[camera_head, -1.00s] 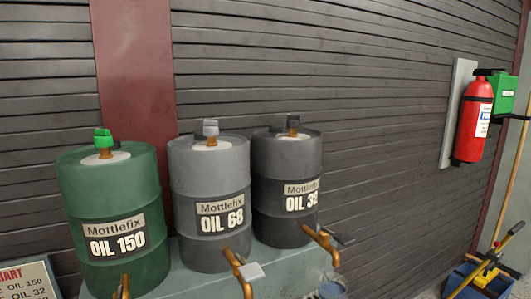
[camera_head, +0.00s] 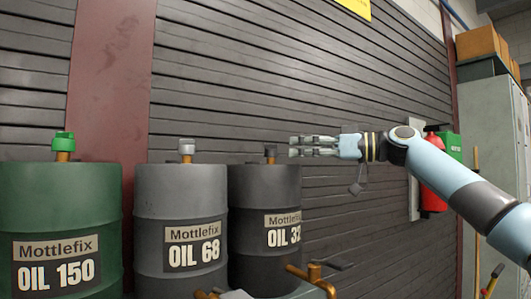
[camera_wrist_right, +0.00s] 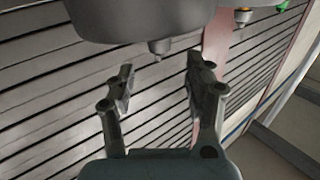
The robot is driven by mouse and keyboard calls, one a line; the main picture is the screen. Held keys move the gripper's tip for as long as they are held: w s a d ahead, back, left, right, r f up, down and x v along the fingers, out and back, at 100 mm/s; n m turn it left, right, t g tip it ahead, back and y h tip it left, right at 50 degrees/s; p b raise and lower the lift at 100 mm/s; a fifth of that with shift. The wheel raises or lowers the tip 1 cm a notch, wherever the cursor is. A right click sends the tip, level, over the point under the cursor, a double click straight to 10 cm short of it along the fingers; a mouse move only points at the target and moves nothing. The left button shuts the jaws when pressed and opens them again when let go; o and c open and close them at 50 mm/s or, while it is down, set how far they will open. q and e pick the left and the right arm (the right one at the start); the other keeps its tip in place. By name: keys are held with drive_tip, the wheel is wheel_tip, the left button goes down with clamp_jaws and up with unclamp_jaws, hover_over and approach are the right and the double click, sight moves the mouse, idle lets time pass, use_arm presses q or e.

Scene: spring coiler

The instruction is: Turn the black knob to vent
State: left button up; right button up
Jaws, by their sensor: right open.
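The black knob (camera_head: 270,152) stands upright on top of the dark drum marked OIL 32 (camera_head: 255,185). My right gripper (camera_head: 293,146) is just to the right of the knob in the head view, at about its height. Its fingers point left, open and empty. In the right wrist view the scene appears upside down. There the dark drum (camera_wrist_right: 140,18) fills the top and the knob (camera_wrist_right: 158,48) points down, lying ahead between the two open fingertips (camera_wrist_right: 160,72), apart from both. My left gripper is not in view.
The grey drum OIL 68 (camera_head: 180,205) with a grey knob (camera_head: 186,148) and the green drum OIL 150 (camera_head: 60,215) with a green knob (camera_head: 63,142) stand to the left. A brass tap (camera_head: 316,275) juts out in front. A slatted wall (camera_head: 230,60) is behind.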

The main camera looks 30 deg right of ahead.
sight(276, 149)
drive_tip(key=p+x, duration=0.1)
drive_tip(key=x, duration=0.5)
drive_tip(key=shift+w+a+r+p, duration=0.1)
drive_tip(key=shift+w+a+p, duration=0.15)
drive_tip(key=shift+p, duration=0.1)
drive_tip(key=shift+w+a, duration=0.45)
drive_tip(key=shift+w, duration=0.05)
drive_tip(key=c, duration=1)
clamp_jaws()
